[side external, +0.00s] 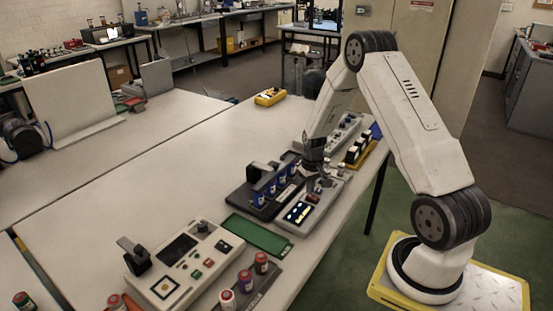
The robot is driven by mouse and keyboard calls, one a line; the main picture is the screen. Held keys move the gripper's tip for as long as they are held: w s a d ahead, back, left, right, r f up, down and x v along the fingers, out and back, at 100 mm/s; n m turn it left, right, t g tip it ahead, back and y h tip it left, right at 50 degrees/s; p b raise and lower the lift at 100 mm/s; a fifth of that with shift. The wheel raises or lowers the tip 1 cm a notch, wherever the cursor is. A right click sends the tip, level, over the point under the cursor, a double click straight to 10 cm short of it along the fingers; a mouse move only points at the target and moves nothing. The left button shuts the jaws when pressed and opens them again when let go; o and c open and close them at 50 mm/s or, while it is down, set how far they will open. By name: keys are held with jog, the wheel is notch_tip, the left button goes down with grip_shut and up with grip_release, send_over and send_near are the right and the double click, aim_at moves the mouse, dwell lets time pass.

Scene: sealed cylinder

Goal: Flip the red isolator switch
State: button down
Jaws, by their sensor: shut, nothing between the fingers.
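A small red part (326,183), which may be the isolator switch, shows on the grey device beside the lit panel (299,212). It is too small to tell its position. My gripper (312,162) is dark and points down just above and behind this device. Its fingers look shut with nothing held. They are small here, and I cannot tell whether they touch anything.
A black rack with blue-capped vials (268,192) stands just left of my gripper. A green tray (258,236) and a grey control box (184,264) lie nearer the camera. Red-capped vials (261,263) stand at the front edge.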

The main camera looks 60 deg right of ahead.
aim_at(309, 196)
jog(key=shift+f, duration=0.8)
dwell(0.7)
jog(key=shift+r, duration=3.5)
jog(key=shift+a+r, duration=0.1)
jog(key=shift+a, duration=0.1)
jog(key=a+r+n+t, duration=0.1)
jog(key=a+r+n, duration=0.15)
jog(key=a, duration=0.45)
jog(key=a+r+n, duration=0.1)
jog(key=a+r, duration=0.3)
jog(key=a, duration=0.3)
jog(key=s+a+r+n+t, duration=0.1)
jog(key=s+a+r+n, duration=0.1)
jog(key=s+a, duration=0.6)
jog(key=a+r, duration=0.1)
jog(key=a, duration=0.3)
jog(key=shift+s+t, duration=0.2)
jog(key=shift+t, duration=0.1)
